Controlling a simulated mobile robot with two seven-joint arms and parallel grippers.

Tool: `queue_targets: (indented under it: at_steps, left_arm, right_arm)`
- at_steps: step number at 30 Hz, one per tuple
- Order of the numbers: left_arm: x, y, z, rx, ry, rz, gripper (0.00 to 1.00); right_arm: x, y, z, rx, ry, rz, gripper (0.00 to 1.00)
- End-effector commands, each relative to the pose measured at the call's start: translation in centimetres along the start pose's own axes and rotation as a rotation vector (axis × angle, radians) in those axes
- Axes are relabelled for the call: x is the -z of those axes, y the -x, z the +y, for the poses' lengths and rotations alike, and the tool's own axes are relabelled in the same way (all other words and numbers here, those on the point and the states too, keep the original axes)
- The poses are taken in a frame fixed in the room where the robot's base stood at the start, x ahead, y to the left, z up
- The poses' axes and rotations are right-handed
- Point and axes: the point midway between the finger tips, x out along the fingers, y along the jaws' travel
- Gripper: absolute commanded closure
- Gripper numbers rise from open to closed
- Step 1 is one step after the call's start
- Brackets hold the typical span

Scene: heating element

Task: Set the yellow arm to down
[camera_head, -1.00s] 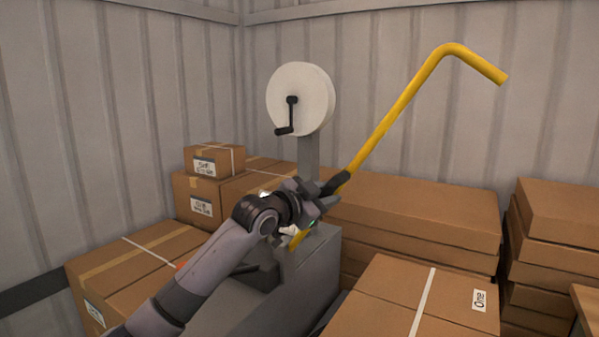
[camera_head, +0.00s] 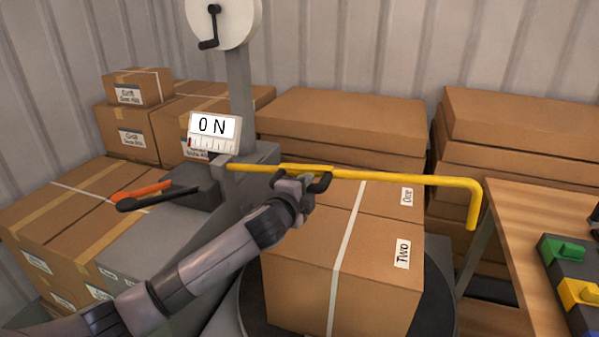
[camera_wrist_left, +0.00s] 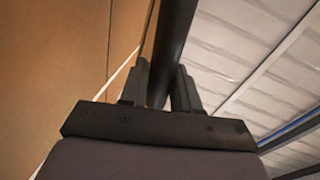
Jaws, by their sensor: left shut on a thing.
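The yellow arm (camera_head: 400,178) is a long bar with a bent end at the right. In the head view it lies nearly level, sloping slightly down to the right, above a taped box. Its left end meets the grey machine (camera_head: 250,155). My left gripper (camera_head: 305,178) is shut on the yellow arm, left of its middle. In the left wrist view a dark bar (camera_wrist_left: 172,50) passes between the gripper's fingers (camera_wrist_left: 162,90). My right gripper is not in view.
A box marked Two (camera_head: 340,265) stands on a dark round platform (camera_head: 440,310) under the bar. A wooden table (camera_head: 515,265) is at the right.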

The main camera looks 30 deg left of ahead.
Motion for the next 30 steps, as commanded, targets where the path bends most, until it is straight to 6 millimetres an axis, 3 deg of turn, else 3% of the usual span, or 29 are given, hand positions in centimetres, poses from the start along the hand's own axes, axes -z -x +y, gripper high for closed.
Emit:
queue_targets:
  at_steps: [1,7,23,24,25,26,30]
  left_arm:
    - [0.0,-0.1,1.1,-0.006,-0.021,-0.003,1.00]
    - [-0.1,-0.4,2.5,-0.008,-0.084,-0.017,1.00]
    - [-0.2,-0.6,3.0,-0.008,-0.108,-0.023,1.00]
    - [-0.2,-0.6,2.9,-0.008,-0.108,-0.023,0.66]
    - [-0.2,-0.6,2.9,-0.008,-0.108,-0.023,0.56]
    - [-0.2,-0.6,2.9,-0.008,-0.108,-0.023,0.50]
    - [-0.2,-0.6,2.9,-0.006,-0.108,-0.023,0.50]
  right_arm:
    - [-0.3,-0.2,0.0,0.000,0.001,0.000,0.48]
    - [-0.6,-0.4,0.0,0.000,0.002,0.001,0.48]
    - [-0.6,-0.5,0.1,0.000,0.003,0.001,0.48]
    - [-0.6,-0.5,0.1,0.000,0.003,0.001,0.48]
    - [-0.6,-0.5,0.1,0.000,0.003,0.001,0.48]
    - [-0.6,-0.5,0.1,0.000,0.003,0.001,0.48]
    - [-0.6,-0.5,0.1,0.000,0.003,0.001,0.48]
